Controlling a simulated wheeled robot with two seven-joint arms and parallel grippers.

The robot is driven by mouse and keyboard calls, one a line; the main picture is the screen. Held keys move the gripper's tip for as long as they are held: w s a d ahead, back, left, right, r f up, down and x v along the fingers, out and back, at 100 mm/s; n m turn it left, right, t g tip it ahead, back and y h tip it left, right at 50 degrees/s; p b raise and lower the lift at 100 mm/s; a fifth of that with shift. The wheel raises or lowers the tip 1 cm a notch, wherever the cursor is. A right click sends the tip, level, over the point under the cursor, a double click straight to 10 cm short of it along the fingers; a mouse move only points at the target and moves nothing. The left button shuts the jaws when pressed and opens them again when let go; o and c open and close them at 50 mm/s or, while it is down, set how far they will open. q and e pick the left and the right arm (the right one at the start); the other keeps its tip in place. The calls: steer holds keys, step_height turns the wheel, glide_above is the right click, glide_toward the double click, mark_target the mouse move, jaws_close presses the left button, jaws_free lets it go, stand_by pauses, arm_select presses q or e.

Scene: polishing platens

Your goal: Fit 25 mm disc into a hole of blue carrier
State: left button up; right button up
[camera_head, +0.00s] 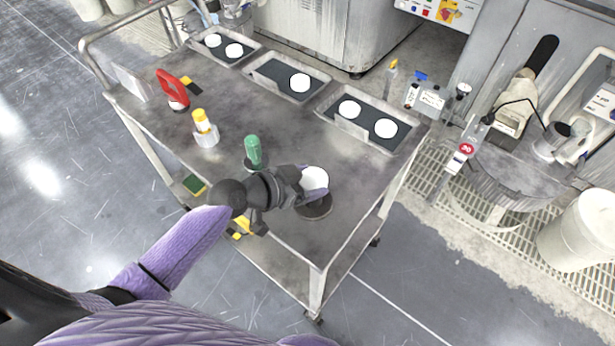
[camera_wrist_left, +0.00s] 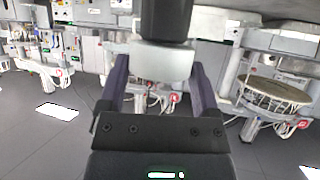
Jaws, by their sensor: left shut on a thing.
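My left gripper (camera_head: 314,187) is over the near right part of the grey cart top. It is shut on a white piece (camera_head: 314,177), which also shows between the fingers in the left wrist view (camera_wrist_left: 160,62). A dark upright part stands above the white piece there. I cannot tell whether the white piece is the 25 mm disc. A dark round base (camera_head: 317,210) shows just below the gripper; the gripper partly covers it. Several white discs (camera_head: 300,83) lie in dark-lined trays at the back. I cannot make out a blue carrier or its holes. My right gripper is out of view.
A green-handled tool (camera_head: 253,150), a yellow-capped bottle (camera_head: 203,126) and a red-handled item (camera_head: 174,88) stand left of the gripper. The trays (camera_head: 352,129) line the cart's back edge. A round machine (camera_head: 506,180) stands to the right. The cart's middle is bare.

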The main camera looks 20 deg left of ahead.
arm_select(q)
steer(key=shift+f, duration=0.2)
stand_by(0.4)
steer(key=o, duration=1)
steer(key=shift+c, duration=0.2)
